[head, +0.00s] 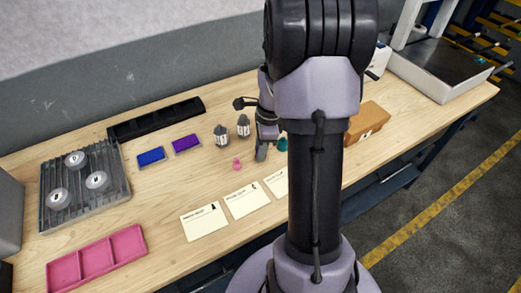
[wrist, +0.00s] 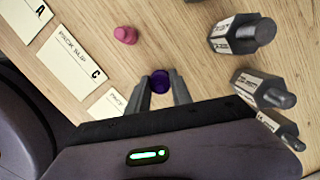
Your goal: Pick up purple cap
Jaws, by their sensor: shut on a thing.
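The purple cap (wrist: 160,81) shows in the wrist view between the two fingertips of my gripper (wrist: 159,90), which is shut on it. In the head view my gripper (head: 262,153) is low over the table, partly behind my own arm. The purple cap cannot be made out there. I cannot tell whether the cap touches the wood.
A pink cap (wrist: 126,35) stands close by on the wooden table (head: 160,215). Several grey-capped bottles (wrist: 240,32) stand to the right in the wrist view. A teal piece (head: 283,145) and a brown box (head: 367,121) are beyond. Cards (head: 204,221) lie in front.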

